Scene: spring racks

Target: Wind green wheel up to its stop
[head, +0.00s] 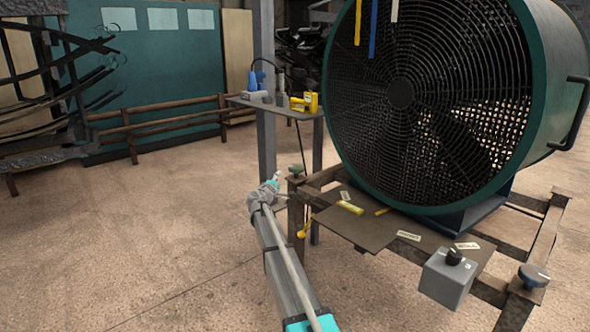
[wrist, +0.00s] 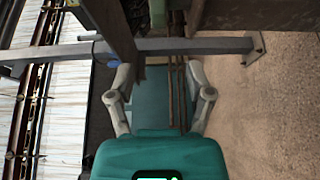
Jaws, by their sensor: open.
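A small dark green wheel (head: 297,169) sits on top of a short brown post at the left corner of the metal frame. My gripper (head: 277,177) is just left of this wheel in the head view and looks apart from it. In the wrist view my gripper (wrist: 160,78) has its two grey fingers spread, with nothing held between them. A small green patch shows at the top of the wrist view; I cannot tell if it is the wheel. A second, dark blue-grey wheel (head: 534,276) sits at the frame's right corner.
A large caged fan (head: 557,90) stands on the frame. A small side table (head: 240,102) with tools stands behind, by a post. Floor at left is clear.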

